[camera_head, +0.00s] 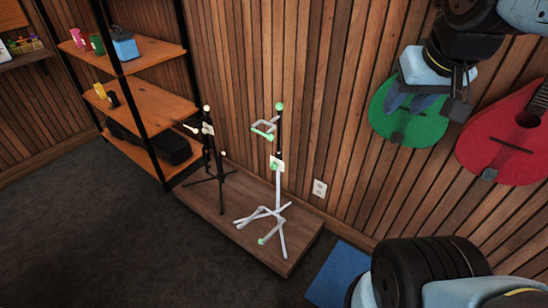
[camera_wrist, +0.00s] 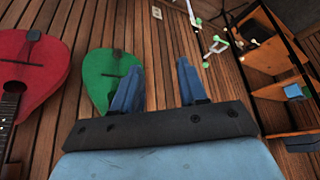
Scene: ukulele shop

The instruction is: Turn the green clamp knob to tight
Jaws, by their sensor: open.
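A silver-white stand (camera_head: 278,195) with green ends stands upright on a low wooden platform. A small green clamp knob (camera_head: 273,166) sits partway up its post, by a pale tag (camera_head: 280,162). How tight the knob is, I cannot tell. The stand also shows at the top of the wrist view (camera_wrist: 214,45), partly cut off and small. My gripper (camera_head: 405,110) is raised at the right of the head view, in front of a green instrument and well apart from the stand. In the wrist view its two blue fingers (camera_wrist: 160,72) are spread with nothing between them.
A dark stand (camera_head: 212,150) with cream ends is left of the silver-white one on the platform (camera_head: 250,240). A green instrument (camera_head: 408,122) and a red one (camera_head: 505,135) hang on the slatted wall. Shelves (camera_head: 150,105) stand left. A blue mat (camera_head: 340,275) lies right. Floor at front left is clear.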

